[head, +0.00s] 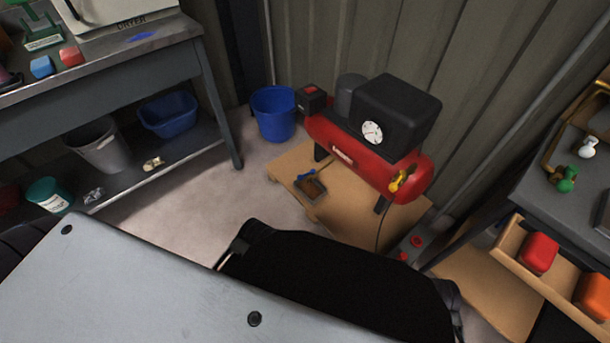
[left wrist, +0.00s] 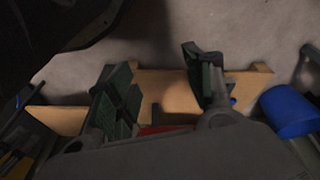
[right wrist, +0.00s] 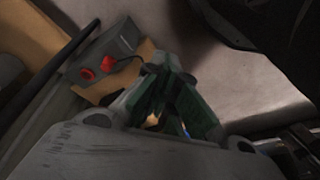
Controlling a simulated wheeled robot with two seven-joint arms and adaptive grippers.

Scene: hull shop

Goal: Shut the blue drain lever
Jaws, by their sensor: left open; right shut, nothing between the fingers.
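My left gripper (left wrist: 157,68) is open and empty over the pallet's edge in the left wrist view. A small blue patch beside its right finger may be the lever, but I cannot be sure. My right gripper (right wrist: 170,75) is shut and empty, near the pallet in the right wrist view. Neither gripper shows in the head view.
A blue bucket (head: 273,117) stands left of the compressor, by the wall. A grey box with red knobs (right wrist: 104,62) lies to the right of the pallet. A workbench (head: 180,45) is at left and shelving (head: 510,250) at right. The floor (head: 185,205) between is clear.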

